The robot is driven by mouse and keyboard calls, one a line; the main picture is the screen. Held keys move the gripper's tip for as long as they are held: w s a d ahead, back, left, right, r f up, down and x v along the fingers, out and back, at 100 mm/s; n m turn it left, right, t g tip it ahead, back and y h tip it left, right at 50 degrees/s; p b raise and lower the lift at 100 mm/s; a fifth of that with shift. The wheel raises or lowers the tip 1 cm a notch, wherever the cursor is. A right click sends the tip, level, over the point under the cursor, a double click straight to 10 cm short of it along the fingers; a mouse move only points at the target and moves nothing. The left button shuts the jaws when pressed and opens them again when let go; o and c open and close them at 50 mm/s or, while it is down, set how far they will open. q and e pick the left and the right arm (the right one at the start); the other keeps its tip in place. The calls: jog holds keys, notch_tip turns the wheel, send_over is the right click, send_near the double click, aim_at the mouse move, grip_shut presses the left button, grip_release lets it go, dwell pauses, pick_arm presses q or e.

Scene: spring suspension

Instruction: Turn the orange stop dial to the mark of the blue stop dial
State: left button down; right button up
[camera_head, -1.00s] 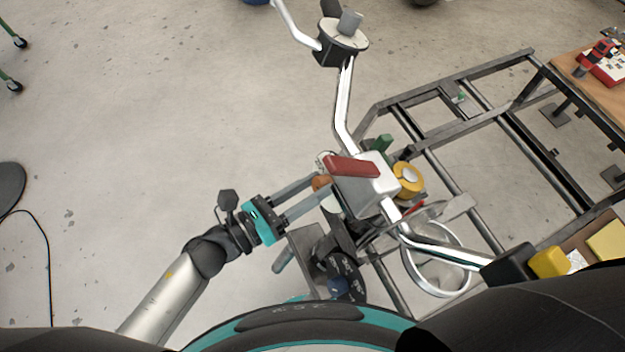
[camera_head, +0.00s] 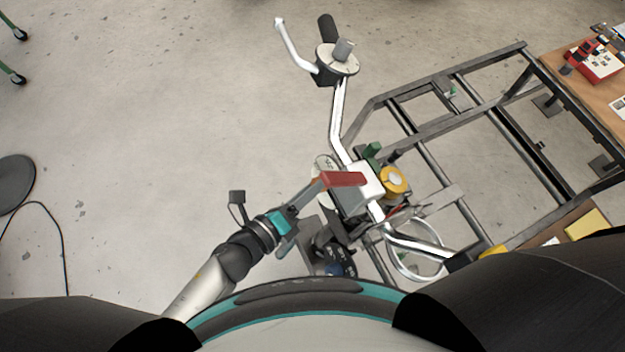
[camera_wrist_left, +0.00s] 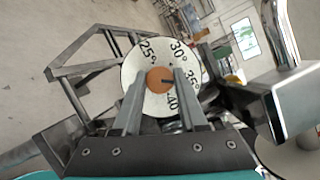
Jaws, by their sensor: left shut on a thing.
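The orange stop dial is a round orange knob (camera_wrist_left: 159,79) on a white disc marked 25°, 30°, 35° and 40° in the left wrist view. A dark pointer line on the knob points right, roughly toward the 35° side. My left gripper (camera_wrist_left: 158,84) has a finger on each side of the knob and is shut on it. In the head view my left gripper (camera_head: 318,186) reaches the dial from the left, and the knob is mostly hidden. My right gripper is out of view.
A yellow round part (camera_head: 394,181) and a green part (camera_head: 372,152) sit to the right. A metal frame (camera_head: 440,135) extends behind. The floor at left is open.

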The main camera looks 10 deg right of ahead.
pick_arm(q)
jog(key=shift+n, duration=0.3)
jog(key=shift+c, duration=2.2)
grip_release()
jog(key=v, duration=1.5)
jog(key=shift+r, duration=0.2)
